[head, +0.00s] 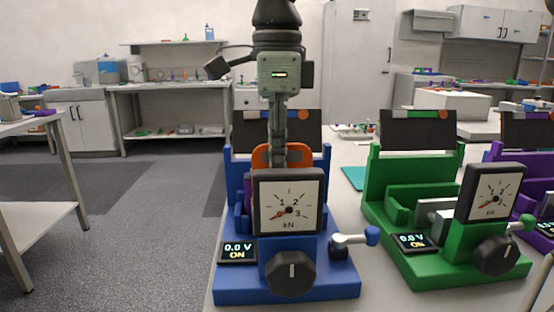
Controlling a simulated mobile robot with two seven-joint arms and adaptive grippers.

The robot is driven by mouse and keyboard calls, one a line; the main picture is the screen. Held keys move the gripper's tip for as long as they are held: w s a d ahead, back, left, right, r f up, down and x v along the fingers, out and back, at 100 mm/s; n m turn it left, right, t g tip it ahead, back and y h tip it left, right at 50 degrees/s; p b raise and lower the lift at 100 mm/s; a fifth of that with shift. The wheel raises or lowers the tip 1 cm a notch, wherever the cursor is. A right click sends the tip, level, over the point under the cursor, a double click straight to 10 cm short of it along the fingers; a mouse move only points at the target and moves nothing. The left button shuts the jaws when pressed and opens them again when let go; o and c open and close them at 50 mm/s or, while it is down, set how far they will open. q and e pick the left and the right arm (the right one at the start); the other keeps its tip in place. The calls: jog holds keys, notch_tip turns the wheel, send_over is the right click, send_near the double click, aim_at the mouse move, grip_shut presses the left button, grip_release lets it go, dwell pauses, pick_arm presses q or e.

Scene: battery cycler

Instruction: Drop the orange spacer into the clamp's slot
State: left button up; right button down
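The orange spacer (261,155) is upright behind the dial gauge, in line with the blue clamp (231,292). Its lower part is hidden by the gauge, so I cannot tell how deep it sits in the slot. My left gripper (279,160) comes straight down from above. Its fingers look shut on the spacer's upper part, one in front and the other hidden. The clamp's slot is hidden behind the gauge. My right gripper is not clearly in view.
A green clamp (420,278) stands to the right, with a purple one (545,240) beyond. Floor is open at left.

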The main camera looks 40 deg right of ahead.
jog(key=shift+f, duration=0.25)
dwell(0.4)
jog(key=c, duration=1.6)
grip_release()
notch_tip(320, 180, up, 12)
jog(key=shift+r, duration=0.1)
